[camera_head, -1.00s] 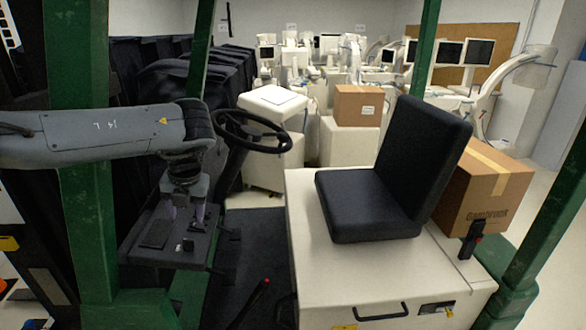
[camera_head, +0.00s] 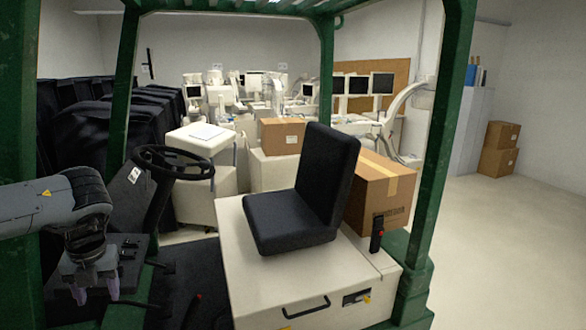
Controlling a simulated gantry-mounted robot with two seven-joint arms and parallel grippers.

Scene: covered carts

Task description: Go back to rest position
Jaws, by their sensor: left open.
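My left gripper (camera_head: 98,293) hangs at the lower left, at the end of my grey left arm. Its two pale purple fingertips point down and stand apart, with nothing seen between them. The black steering wheel (camera_head: 173,163) is above and to the right of the gripper. My right gripper is not in view.
Green posts (camera_head: 445,150) frame a vehicle with a black seat (camera_head: 300,205) on a white base (camera_head: 270,270). A cardboard box (camera_head: 385,195) stands behind the seat. Covered carts (camera_head: 75,135) and white medical machines fill the back. Open floor (camera_head: 500,240) lies at the right.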

